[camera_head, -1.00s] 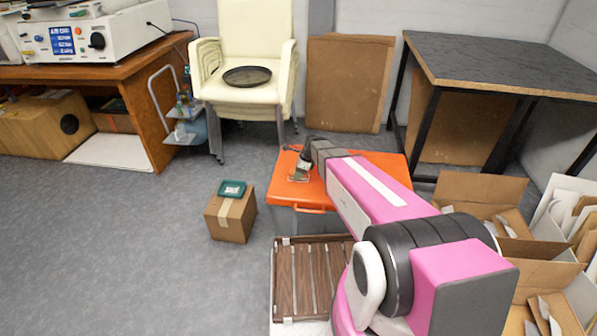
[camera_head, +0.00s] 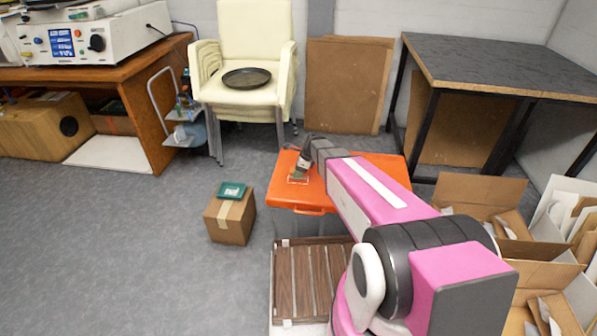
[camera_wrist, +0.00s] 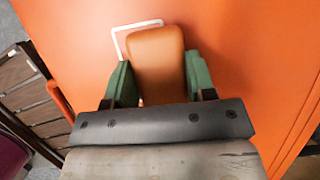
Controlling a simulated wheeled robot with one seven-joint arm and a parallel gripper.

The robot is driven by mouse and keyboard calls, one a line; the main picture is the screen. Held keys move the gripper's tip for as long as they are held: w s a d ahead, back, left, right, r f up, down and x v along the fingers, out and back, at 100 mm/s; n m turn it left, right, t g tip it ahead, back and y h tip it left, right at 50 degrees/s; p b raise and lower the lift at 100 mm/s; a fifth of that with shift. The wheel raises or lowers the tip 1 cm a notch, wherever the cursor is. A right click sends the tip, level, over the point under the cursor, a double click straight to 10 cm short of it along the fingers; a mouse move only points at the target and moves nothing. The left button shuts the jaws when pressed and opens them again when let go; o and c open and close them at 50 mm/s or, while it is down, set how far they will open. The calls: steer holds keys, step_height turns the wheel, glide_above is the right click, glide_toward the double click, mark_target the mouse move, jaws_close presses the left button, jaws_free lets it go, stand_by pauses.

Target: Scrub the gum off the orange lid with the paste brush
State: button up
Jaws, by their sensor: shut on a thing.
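My gripper (camera_wrist: 158,78) is shut on the paste brush (camera_wrist: 155,52), a rounded orange-brown block between its two green fingers in the wrist view. The gripper (camera_head: 302,168) is over the left part of the orange lid (camera_head: 380,165). The lid also fills most of the wrist view (camera_wrist: 260,60). A thin white outline (camera_wrist: 122,38) shows on the lid around the far left corner of the brush. I cannot make out the gum, and the brush's underside is hidden. I cannot tell whether the brush touches the lid.
A small cardboard box (camera_head: 231,222) with a green item (camera_head: 232,190) on top stands left of the lid. A brown slatted crate (camera_head: 300,280) is in front. Open cardboard boxes (camera_head: 480,195) crowd the right. The floor at left is clear.

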steer(key=shift+s+a+f, duration=0.1)
steer(key=shift+s+a, duration=0.1)
steer(key=shift+s, duration=0.6)
steer(key=shift+s+a+f, duration=0.1)
steer(key=shift+s+a, duration=0.05)
steer(key=shift+s, duration=0.65)
steer(key=shift+s+r, duration=0.15)
steer(key=shift+s, duration=0.35)
steer(key=shift+o, duration=0.5)
steer(key=shift+c, duration=0.5)
steer(key=shift+w+d, duration=0.2)
steer(key=shift+w, duration=0.95)
steer(key=shift+w+d, duration=0.2)
steer(key=shift+w, duration=0.9)
steer(key=shift+r, duration=2.45)
steer(key=shift+r, duration=0.1)
